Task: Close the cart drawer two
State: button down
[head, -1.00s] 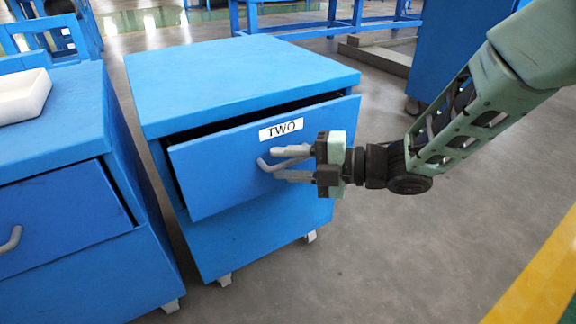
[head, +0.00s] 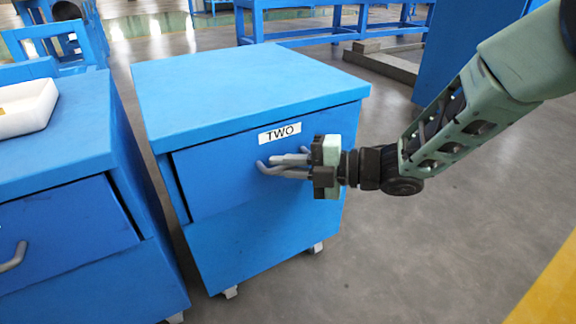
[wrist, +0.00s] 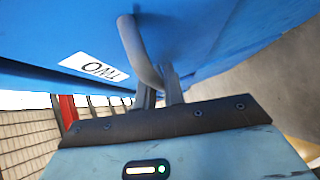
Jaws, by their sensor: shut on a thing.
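The blue cart (head: 250,82) stands in the middle of the head view with its drawer (head: 225,185), labelled "TWO" (head: 280,133). The drawer front looks nearly flush with the cart, with a thin dark gap along its left edge. My gripper (head: 285,166) is shut on the grey drawer handle (head: 262,168). The wrist view shows the curved handle (wrist: 138,50) between the fingers (wrist: 160,90), with the label (wrist: 95,68) upside down beside it. The fingers partly hide the handle in the head view.
Another blue cart (head: 60,160) stands close at the left, with a white tray (head: 28,106) on top and its own handle (head: 14,257). Blue benches (head: 320,32) are behind. Grey floor (head: 430,250) is free at the right.

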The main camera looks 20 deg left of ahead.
jog(key=shift+w+a, duration=0.1)
jog(key=shift+w, duration=0.1)
jog(key=c, duration=1.5)
grip_release()
jog(key=shift+r, duration=0.1)
jog(key=shift+r, duration=0.1)
jog(key=w+d+r+p, duration=0.1)
jog(key=d+p, duration=0.5)
jog(key=d, duration=1.1)
jog(key=shift+w+d+r, duration=0.15)
jog(key=shift+w+r, duration=0.05)
jog(key=shift+r, duration=0.2)
jog(key=shift+r, duration=0.1)
